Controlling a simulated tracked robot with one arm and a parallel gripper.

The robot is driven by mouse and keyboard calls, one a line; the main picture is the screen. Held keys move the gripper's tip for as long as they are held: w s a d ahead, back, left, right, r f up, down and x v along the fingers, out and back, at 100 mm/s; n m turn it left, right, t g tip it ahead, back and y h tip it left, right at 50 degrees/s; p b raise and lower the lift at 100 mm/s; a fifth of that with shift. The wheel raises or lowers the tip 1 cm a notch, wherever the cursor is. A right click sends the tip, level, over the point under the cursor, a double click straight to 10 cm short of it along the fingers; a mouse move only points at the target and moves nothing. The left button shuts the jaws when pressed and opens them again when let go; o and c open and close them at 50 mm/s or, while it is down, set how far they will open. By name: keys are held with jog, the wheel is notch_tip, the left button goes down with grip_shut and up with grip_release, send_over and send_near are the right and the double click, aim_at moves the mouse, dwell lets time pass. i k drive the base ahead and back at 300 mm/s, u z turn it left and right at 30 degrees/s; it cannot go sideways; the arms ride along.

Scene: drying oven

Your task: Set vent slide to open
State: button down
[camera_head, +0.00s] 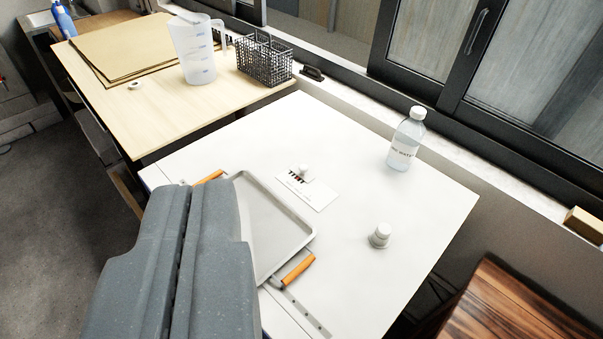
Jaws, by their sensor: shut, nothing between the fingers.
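A white, box-like top, which looks like the top of the oven (345,130), fills the middle of the view. On it lies a pale plate (318,199) with small dark and red marks and a small white knob (305,172) near its back edge. This looks like the vent slide, but I cannot read its marks or tell its setting.
A grey tray (265,225) with orange handles lies beside my gripper. A labelled bottle (403,145) stands at the back right. A wooden table (150,115) behind holds a measuring jug (195,50) and wire basket (264,62). Windows line the back.

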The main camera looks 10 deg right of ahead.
aim_at(300, 171)
jog(key=k, duration=1.3)
jog(key=u, duration=0.6)
jog(key=i, duration=1.8)
jog(key=z, duration=0.75)
